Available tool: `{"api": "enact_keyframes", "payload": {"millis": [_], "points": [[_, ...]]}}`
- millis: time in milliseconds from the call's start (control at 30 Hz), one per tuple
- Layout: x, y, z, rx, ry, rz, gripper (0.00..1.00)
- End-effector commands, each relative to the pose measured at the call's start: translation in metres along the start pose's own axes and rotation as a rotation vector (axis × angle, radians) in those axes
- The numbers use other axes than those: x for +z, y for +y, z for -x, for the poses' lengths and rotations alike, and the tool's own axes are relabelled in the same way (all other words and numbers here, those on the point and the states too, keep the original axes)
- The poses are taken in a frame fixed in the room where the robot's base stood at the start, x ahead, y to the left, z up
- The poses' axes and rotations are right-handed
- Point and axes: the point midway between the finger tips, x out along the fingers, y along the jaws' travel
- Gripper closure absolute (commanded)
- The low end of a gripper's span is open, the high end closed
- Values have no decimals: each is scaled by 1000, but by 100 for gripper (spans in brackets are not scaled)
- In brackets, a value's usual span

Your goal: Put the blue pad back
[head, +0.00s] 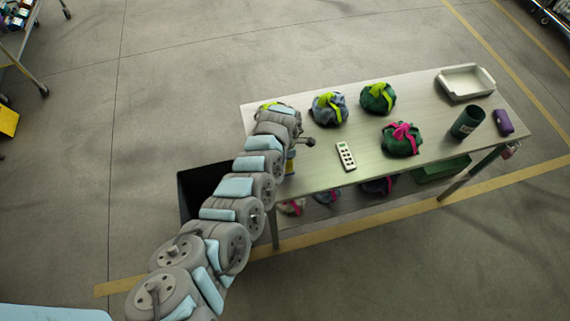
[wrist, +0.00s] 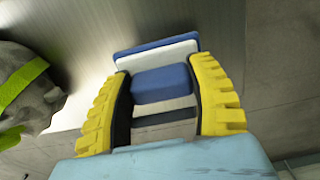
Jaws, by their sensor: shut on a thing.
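My gripper (wrist: 161,72) has its two yellow fingers shut on a blue pad (wrist: 161,84), seen in the wrist view. White and blue layers (wrist: 155,53) show just beyond the pad; I cannot tell whether they are part of it or separate pads. In the head view, my gripper (head: 290,162) is at the near left edge of the metal table (head: 345,195), mostly hidden by my arm. The pad is barely visible there.
Several sling bags with bright straps stand on the table, including a grey-blue one (head: 326,110) and green ones (head: 376,98) (head: 400,140). A remote (head: 346,156), green cup (head: 467,122), purple case (head: 503,122) and white tray (head: 464,81) are there too. A black bin (head: 196,188) stands left.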

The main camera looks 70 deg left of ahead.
Motion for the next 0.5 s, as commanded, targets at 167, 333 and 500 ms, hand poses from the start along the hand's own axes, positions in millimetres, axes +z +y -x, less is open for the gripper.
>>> {"api": "enact_keyframes", "payload": {"millis": [167, 333, 500], "points": [[0, 4, -7, -1, 2, 4, 76], [0, 4, -27, -3, 2, 3, 76], [0, 5, -35, -2, -1, 8, 76]]}}
